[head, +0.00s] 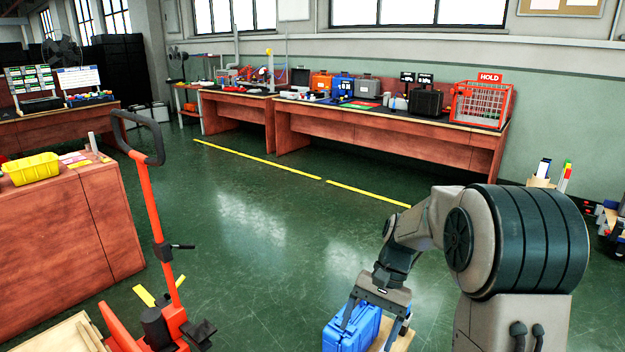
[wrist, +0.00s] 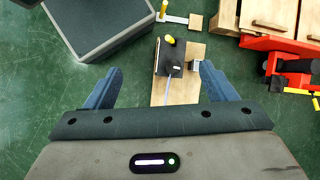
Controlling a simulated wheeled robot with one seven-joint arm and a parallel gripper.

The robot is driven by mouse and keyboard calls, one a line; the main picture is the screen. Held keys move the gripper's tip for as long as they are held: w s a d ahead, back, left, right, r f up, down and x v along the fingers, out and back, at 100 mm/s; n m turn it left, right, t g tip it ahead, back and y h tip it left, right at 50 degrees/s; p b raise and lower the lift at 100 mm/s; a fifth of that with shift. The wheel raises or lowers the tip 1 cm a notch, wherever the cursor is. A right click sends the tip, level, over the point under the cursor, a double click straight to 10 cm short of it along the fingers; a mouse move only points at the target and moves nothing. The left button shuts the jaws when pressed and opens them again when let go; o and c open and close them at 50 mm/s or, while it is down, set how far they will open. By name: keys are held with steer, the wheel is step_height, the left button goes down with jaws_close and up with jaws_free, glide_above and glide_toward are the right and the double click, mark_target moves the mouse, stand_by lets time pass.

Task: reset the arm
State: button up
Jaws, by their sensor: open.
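My gripper (head: 372,322) hangs at the end of my bent arm at the lower right of the head view, pointing down. In the wrist view its two blue-grey fingers (wrist: 160,85) are wide apart, with nothing held between them. A blue case (head: 350,332) shows close by and partly behind the fingers in the head view, cut off by the bottom edge. I cannot make it out in the wrist view. Below the fingers, the wrist view shows a wooden board (wrist: 187,92) with a small dark block (wrist: 170,62) on it.
An orange-red pallet jack (head: 160,240) stands at the left, near a wooden bench (head: 70,225) with a yellow bin (head: 33,168). A long workbench (head: 390,128) with cases and a red HOLD cage (head: 482,104) lines the back wall. The green floor between is clear.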

steer(key=s+d+r+n+t+h+p, duration=0.1)
steer(key=s+r+n+t+h+p, duration=0.1)
steer(key=s+r+p, duration=0.5)
steer(key=s+d+r+n+t+h+p, duration=0.1)
steer(key=s+r+t+p, duration=0.4)
steer(key=r, duration=1)
steer(key=s+d+n+p, duration=0.1)
steer(key=s+p, duration=0.1)
steer(key=s, duration=0.1)
steer(key=shift+s+d+r+n+h, duration=0.15)
steer(key=shift+s+d+n+h, duration=0.1)
steer(key=shift+s+n+h, duration=0.15)
